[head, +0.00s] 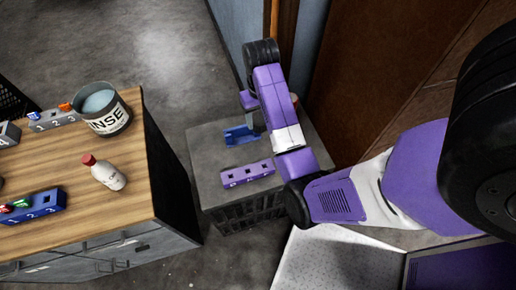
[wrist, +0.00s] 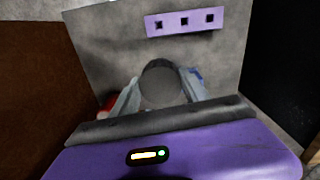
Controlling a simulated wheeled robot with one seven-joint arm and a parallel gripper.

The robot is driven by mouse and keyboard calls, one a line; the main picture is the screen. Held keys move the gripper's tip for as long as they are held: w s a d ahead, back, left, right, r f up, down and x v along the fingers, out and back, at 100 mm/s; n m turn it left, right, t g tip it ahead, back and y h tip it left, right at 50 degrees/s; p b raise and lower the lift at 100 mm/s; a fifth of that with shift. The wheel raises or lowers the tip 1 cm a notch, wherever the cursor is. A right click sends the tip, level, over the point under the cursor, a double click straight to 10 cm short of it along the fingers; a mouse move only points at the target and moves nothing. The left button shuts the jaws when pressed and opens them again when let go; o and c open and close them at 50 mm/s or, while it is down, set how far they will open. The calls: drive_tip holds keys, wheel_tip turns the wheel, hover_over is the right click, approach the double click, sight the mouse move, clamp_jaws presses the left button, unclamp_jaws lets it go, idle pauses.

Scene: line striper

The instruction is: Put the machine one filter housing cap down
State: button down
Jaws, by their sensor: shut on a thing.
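My gripper (wrist: 160,98) is shut on a round grey cap, the filter housing cap (wrist: 160,84), with one pale finger on each side of it. The cap is over a grey-topped stand (wrist: 105,55); I cannot tell whether it touches the top. In the head view the stand (head: 207,150) is at centre. My gripper (head: 252,122) points down over its far part, and the cap is hidden there. A purple holder (head: 247,173) with several square holes lies on the near part of the stand; it also shows in the wrist view (wrist: 184,21).
A blue part (head: 240,135) is on the stand beside my gripper. A red item (wrist: 107,102) shows left of the fingers. The wooden counter (head: 140,190) at left holds a rinse pot (head: 103,110), a red-capped bottle (head: 108,174) and a blue numbered holder (head: 38,207). A brown wall (head: 370,70) is behind.

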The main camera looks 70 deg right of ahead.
wheel_tip(320, 180, down, 19)
drive_tip(key=shift+a+r+b, duration=0.1)
drive_tip(key=shift+b, duration=1.1)
drive_tip(key=shift+f, duration=0.2)
drive_tip(key=c, duration=0.6)
unclamp_jaws()
drive_tip(key=shift+o, duration=0.2)
